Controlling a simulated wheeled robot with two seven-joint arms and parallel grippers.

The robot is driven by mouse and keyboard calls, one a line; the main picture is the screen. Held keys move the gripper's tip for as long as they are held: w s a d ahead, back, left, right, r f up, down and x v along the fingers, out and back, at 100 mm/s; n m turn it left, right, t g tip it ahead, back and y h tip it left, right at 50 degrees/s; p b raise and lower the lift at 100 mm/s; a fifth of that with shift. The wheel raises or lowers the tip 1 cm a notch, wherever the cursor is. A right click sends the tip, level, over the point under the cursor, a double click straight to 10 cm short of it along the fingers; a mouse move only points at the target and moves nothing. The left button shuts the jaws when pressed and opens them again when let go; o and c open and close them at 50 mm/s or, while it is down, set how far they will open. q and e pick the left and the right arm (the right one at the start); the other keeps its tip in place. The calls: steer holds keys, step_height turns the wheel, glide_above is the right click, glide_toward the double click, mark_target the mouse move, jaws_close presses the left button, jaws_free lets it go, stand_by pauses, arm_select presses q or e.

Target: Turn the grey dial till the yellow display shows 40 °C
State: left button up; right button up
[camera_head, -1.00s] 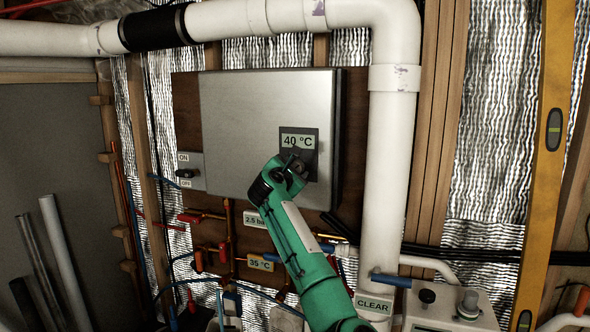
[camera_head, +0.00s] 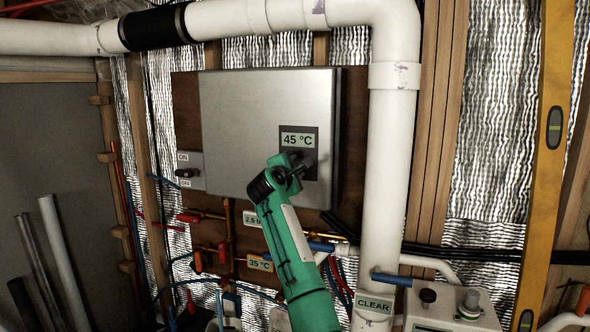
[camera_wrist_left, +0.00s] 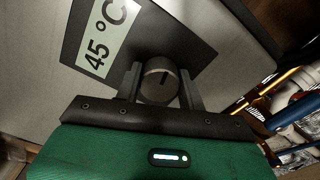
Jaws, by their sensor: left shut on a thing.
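The heater is a grey metal box (camera_head: 245,130) on a brown board. A dark panel on its lower right carries a pale display (camera_head: 297,140) that reads 45 °C; it also shows in the left wrist view (camera_wrist_left: 100,38). Below the display is the round grey dial (camera_wrist_left: 160,80), mostly hidden by my gripper in the head view. My left gripper (camera_head: 299,168) is shut on the dial, with one finger on each side of it. A separate yellow label (camera_head: 259,263) below the box reads 35 °C. My right gripper is not in view.
A thick white pipe (camera_head: 385,170) runs down right of the box. An ON switch (camera_head: 186,173) is at the box's left. Red-handled valves and thin pipes lie below.

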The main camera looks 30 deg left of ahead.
arm_select(q)
steer(key=o, duration=1)
steer(key=shift+c, duration=0.2)
steer(key=b+v, duration=0.5)
steer(key=v, duration=0.8)
steer(key=shift+s, duration=0.4)
steer(key=shift+f, duration=0.2)
